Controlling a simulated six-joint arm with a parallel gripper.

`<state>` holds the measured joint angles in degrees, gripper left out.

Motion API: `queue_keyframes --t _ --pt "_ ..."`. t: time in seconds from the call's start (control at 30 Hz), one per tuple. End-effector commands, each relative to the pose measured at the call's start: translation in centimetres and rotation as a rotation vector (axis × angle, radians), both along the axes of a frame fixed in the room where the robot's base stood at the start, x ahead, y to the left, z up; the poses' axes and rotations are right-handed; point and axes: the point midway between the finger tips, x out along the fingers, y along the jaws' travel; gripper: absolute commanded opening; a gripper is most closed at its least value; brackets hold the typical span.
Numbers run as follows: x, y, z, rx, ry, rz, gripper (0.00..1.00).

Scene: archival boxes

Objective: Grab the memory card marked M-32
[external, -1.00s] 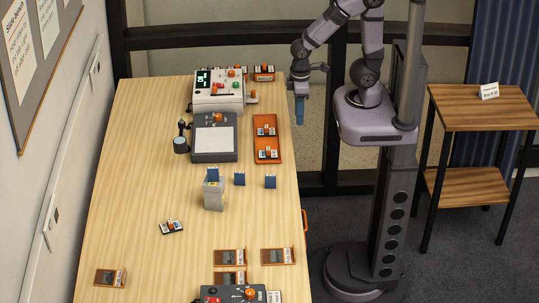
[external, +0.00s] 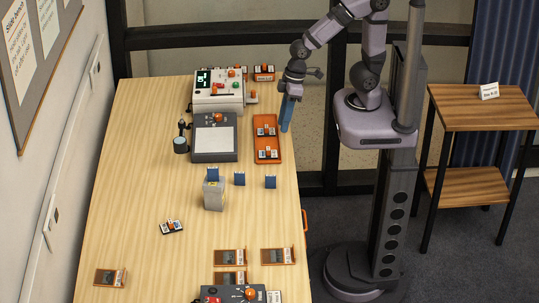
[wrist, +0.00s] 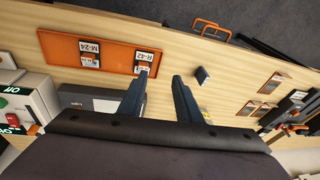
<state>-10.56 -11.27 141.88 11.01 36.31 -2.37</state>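No label reading M-32 is legible in either view. The orange tray (external: 277,144) on the table's right side holds two small labelled items. In the wrist view they read M-24 (wrist: 89,50) and R-42 (wrist: 144,58), upside down. Another small item with a white label and orange part (external: 171,227) lies on the left middle of the table; its text is too small to read. My gripper (external: 287,128) is just right of the tray, above the table's right edge. In the wrist view my gripper (wrist: 160,82) has its blue fingers apart, with nothing between them.
A white control box (external: 218,97) and a grey device (external: 214,145) stand left of the tray. Small blue blocks (external: 239,179) and a grey holder (external: 214,197) are nearer. Orange-brown plates (external: 277,257) lie in front. A side table (external: 484,108) stands right.

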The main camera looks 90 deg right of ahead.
Motion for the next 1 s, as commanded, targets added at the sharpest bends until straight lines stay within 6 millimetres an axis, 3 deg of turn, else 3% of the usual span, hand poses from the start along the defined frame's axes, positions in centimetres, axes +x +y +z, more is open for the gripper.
queue_keyframes --t 0.3,0.5,0.73,1.0 --pt "5.5 12.7 -1.8 0.198 -0.320 0.029 0.31" --pt "7.0 18.2 -2.0 0.260 -0.539 -0.032 0.31" --pt "6.2 20.2 -2.3 0.218 -0.790 -0.125 0.31" --pt "2.6 18.5 -1.0 0.064 -1.088 -0.204 0.31"
